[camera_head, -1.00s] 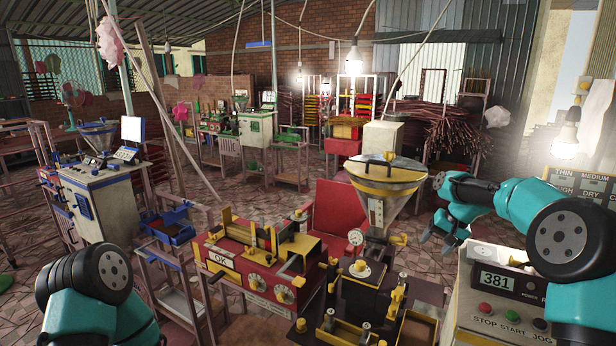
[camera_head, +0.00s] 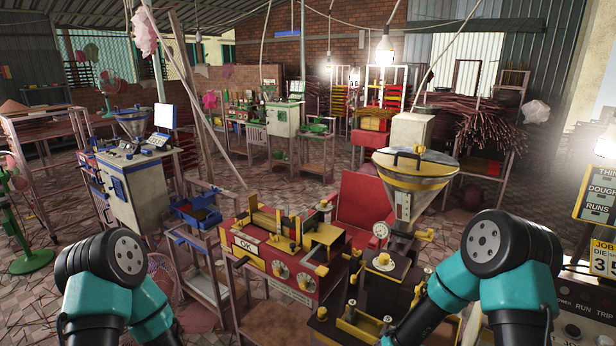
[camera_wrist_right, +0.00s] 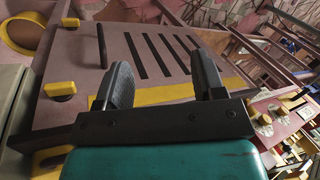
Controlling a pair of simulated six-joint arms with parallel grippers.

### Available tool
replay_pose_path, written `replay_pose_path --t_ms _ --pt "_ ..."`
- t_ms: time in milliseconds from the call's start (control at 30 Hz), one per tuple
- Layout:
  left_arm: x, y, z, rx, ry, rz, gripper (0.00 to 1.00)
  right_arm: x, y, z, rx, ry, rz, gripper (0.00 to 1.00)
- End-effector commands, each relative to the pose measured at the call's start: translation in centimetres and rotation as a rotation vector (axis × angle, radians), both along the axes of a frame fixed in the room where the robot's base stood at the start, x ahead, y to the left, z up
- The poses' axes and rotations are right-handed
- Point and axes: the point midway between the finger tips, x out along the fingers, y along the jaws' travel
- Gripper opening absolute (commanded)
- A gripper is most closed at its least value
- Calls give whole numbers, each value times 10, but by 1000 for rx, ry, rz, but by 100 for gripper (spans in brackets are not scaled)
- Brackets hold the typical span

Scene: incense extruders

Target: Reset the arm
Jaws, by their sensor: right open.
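My right arm (camera_head: 505,265) stands at the lower right of the head view, its teal and black links bent at the elbow. Its gripper is out of the head view. In the right wrist view my right gripper (camera_wrist_right: 165,88) is open and empty, its two dark fingers apart over a dark slotted panel (camera_wrist_right: 165,50) with yellow edges. My left arm (camera_head: 115,275) shows at the lower left of the head view. Its gripper is not in view.
The extruder with its cone hopper (camera_head: 410,180) and the red OK machine (camera_head: 285,255) stand between the arms. A blue-white machine (camera_head: 135,185) stands at left. Sign boards (camera_head: 598,195) stand at far right. Open tiled floor (camera_head: 50,290) lies at left.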

Motion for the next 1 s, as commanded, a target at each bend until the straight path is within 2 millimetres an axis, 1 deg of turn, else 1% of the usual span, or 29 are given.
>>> replay_pose_path --t_ms 33,100,200,300,400,1000 --pt "0 0 0 0 0 0 38 -28 -9 -16 -6 23 0 63" --pt "0 0 0 0 0 0 38 -59 -17 -30 -9 33 5 63" --pt "0 0 0 0 0 0 38 -91 -23 -41 -6 40 10 63" --pt "0 0 0 0 0 0 38 -107 -25 -45 -1 41 12 63" --pt "0 0 0 0 0 0 38 -111 -26 -46 0 39 13 63" --pt "0 0 0 0 0 0 38 -110 -26 -45 0 39 12 63"
